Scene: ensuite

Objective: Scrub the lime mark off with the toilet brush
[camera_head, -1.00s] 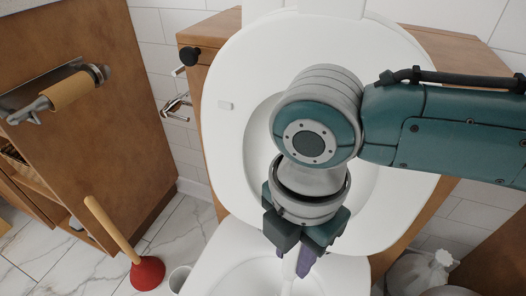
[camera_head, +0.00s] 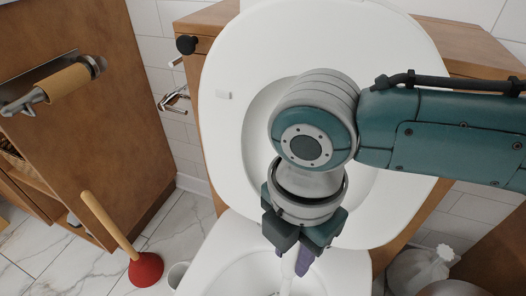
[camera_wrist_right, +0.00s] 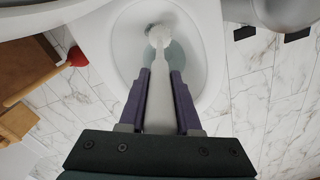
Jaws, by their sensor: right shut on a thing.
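The white toilet (camera_head: 225,262) stands in front of me with its lid and seat raised. My right gripper (camera_head: 292,264) points down over the front of the bowl. It is shut on the white handle of the toilet brush (camera_wrist_right: 159,98), held between the purple fingers. In the right wrist view the brush head (camera_wrist_right: 159,37) is down inside the bowl (camera_wrist_right: 128,45), by the greenish water (camera_wrist_right: 177,56). A greyish patch shows beside the head; I cannot tell whether it is the lime mark. My left gripper is not in view.
A wooden cabinet (camera_head: 95,110) with a paper-roll holder is at far left.

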